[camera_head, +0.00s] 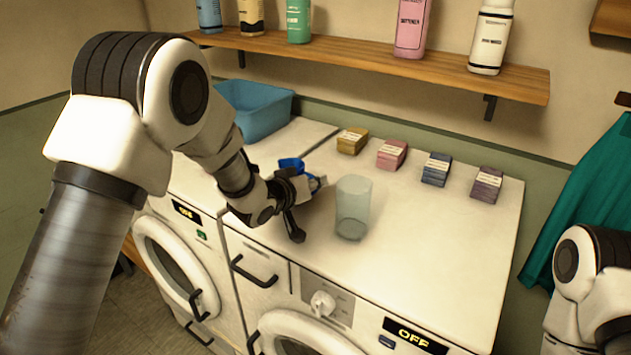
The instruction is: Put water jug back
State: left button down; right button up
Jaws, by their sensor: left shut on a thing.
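The water jug (352,207) is a clear, greyish, upright cylinder over the white washer top, right of the middle of the head view. My left gripper (306,207) is at the jug's left side, shut on it. The exact contact is hard to see, and I cannot tell whether the jug's base touches the top. A small blue item (291,164) shows just behind the left gripper, partly hidden by it. Part of my right arm shows at the lower right; its gripper is out of view.
Several small boxes, yellow (352,141), pink (391,154), blue (436,169) and purple (486,185), line the back of the top. A blue basin (257,108) stands back left. A wooden shelf (390,62) with bottles hangs above. The top is clear right of the jug.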

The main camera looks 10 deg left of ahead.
pick_arm(q)
jog(key=shift+f, duration=0.2)
jog(key=c, duration=1.2)
grip_release()
jog(key=shift+r, duration=0.2)
jog(key=shift+s+a, duration=0.1)
jog(key=shift+s, duration=0.15)
jog(key=b+v, duration=0.3)
jog(key=v, duration=0.8)
jog(key=shift+s, duration=0.2)
